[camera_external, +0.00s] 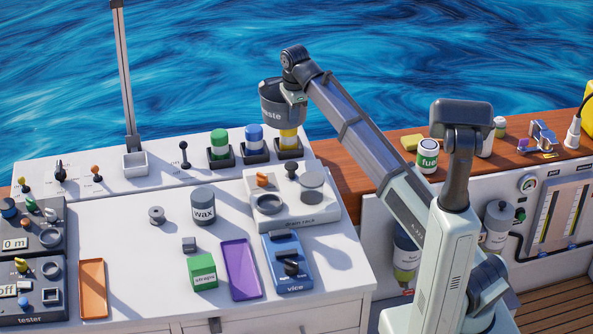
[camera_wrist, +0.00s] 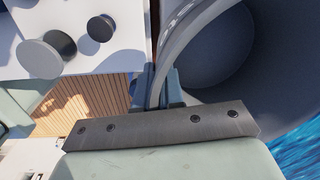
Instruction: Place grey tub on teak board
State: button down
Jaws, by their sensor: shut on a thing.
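The grey tub (camera_external: 280,108), its label partly hidden and reading "aste", hangs in the air near the back edge of the white worktop. My gripper (camera_external: 293,97) is shut on its rim. In the wrist view, the tub (camera_wrist: 215,55) fills the right side, its rim between my fingertips (camera_wrist: 165,88). The brown teak board (camera_external: 345,172) runs along the back right, behind my arm. The tub is apart from the board, to its left and higher. Part of the board is hidden by my arm.
On the board stand a white "fuel" jar (camera_external: 427,157), a yellow block (camera_external: 411,142) and other small items. A "wax" canister (camera_external: 203,207) is on the worktop. The board's left stretch looks clear.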

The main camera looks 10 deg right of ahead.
jog(key=w+d+m, duration=0.2)
jog(key=d+m, duration=0.2)
jog(key=d, duration=1.1)
jog(key=w+d+m, duration=0.2)
jog(key=d+m, duration=0.1)
jog(key=d, duration=1.2)
jog(key=shift+h, duration=0.3)
jog(key=shift+w+a+f, duration=0.1)
jog(key=shift+a+f, duration=0.05)
jog(key=shift+f, duration=6.8)
jog(key=shift+a+f, duration=0.1)
jog(key=shift+f, duration=6.85)
jog(key=shift+f, duration=0.1)
jog(key=c, duration=1.7)
grip_release()
jog(key=o, duration=0.4)
jog(key=shift+o, duration=0.2)
